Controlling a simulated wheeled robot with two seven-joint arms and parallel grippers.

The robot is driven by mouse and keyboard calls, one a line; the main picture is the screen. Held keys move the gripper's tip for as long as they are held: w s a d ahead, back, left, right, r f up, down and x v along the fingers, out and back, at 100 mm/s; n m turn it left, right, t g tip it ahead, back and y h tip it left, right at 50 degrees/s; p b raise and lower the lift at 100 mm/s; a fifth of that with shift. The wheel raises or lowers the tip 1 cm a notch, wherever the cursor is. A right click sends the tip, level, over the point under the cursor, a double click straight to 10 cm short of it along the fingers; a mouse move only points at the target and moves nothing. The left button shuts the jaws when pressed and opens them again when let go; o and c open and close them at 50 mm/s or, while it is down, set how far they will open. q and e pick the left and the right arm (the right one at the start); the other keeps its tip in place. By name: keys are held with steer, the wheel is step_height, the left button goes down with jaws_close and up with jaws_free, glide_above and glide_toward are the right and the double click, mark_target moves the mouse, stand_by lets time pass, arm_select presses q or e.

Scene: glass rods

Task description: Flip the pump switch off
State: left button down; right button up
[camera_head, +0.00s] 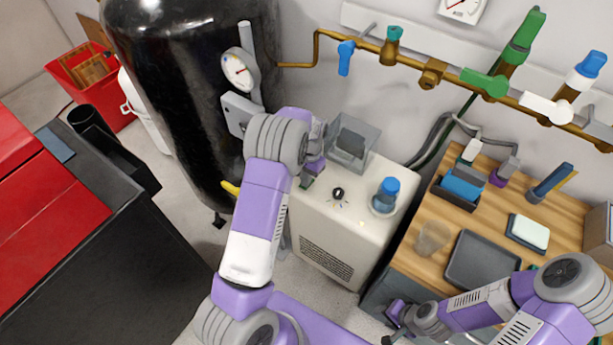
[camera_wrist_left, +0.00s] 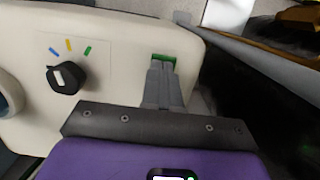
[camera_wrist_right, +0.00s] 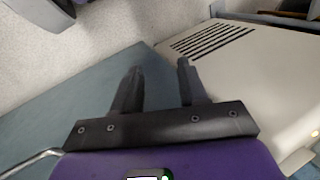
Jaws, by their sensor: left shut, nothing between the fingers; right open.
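The pump is a cream box (camera_head: 345,225) with a vent grille, standing beside the black tank. In the left wrist view a green rocker switch (camera_wrist_left: 164,58) sits on its top panel, partly covered by my fingers. My left gripper (camera_wrist_left: 162,68) is shut and empty, its tips at the switch; I cannot tell if they touch it. In the head view my left gripper (camera_head: 310,172) is over the pump top's left edge, with the switch mostly hidden. My right gripper (camera_head: 390,328) is open and empty, low by the bench; it also shows in the right wrist view (camera_wrist_right: 160,75).
A black knob (camera_wrist_left: 66,77) with coloured marks is near the switch. A clear box (camera_head: 352,145) and a blue-capped bottle (camera_head: 386,194) also stand on the pump. The black tank (camera_head: 190,90) is close left. Brass pipes with valves run along the wall.

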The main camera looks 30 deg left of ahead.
arm_select(q)
steer(key=shift+s+f+p, duration=0.45)
steer(key=shift+s, duration=0.1)
steer(key=shift+f, duration=0.15)
steer(key=shift+w+d, duration=0.1)
steer(key=shift+w, duration=0.65)
steer(key=shift+r, duration=0.2)
